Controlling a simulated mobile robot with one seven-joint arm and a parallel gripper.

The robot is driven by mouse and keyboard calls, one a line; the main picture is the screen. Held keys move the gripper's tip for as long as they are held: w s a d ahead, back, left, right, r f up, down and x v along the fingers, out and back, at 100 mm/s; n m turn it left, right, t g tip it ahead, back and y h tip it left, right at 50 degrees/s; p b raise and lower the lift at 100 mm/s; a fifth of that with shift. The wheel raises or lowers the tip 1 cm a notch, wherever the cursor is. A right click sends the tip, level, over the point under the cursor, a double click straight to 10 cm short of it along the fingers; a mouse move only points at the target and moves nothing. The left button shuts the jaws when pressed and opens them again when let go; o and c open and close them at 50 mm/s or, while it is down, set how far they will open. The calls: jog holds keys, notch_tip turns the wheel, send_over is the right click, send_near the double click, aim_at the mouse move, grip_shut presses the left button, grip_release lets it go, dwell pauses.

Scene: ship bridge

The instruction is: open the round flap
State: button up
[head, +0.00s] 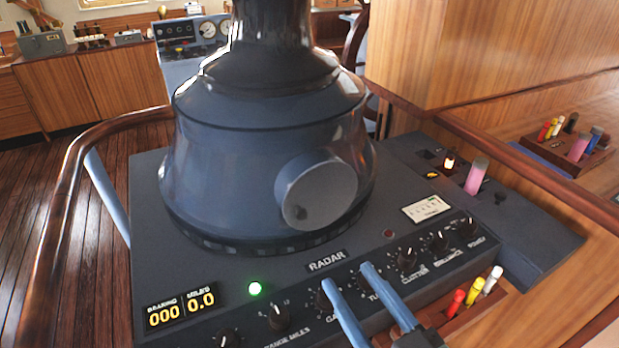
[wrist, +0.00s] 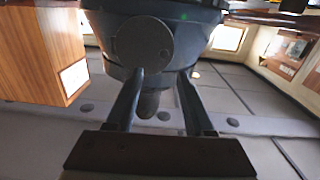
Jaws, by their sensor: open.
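The round flap (head: 322,194) is a grey disc on a short round port on the side of the blue-grey radar hood. It looks shut, lying flat over the port. A small dark knob (head: 297,212) sits near its lower left edge in the head view. The flap (wrist: 140,43) also shows in the wrist view, at top centre. My gripper (head: 348,277) is open and empty, with two blue fingers in front of and below the flap, over the console's knob row. In the wrist view my gripper (wrist: 160,73) points toward the hood, its fingertips apart from the flap.
The radar console (head: 300,290) has several knobs and a lit green lamp (head: 255,288). Coloured pens (head: 470,292) stand in a holder at the front right. A wooden rail (head: 75,190) curves around the left. A wood-panelled block (head: 480,50) rises at the right.

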aim_at(304, 216)
jog(key=shift+y, duration=0.3)
jog(key=p+x, duration=0.1)
jog(key=x, duration=0.2)
jog(key=p+x, duration=0.2)
jog(key=x, duration=0.2)
jog(key=p+x, duration=0.1)
jog(key=x, duration=0.2)
jog(key=shift+w+a+r+p, duration=0.1)
jog(key=shift+a+r+p, duration=0.25)
jog(key=shift+a, duration=0.1)
jog(key=shift+w+a+f, duration=0.1)
jog(key=shift+w+a, duration=0.2)
jog(key=shift+w, duration=0.2)
grip_shut()
dwell(0.3)
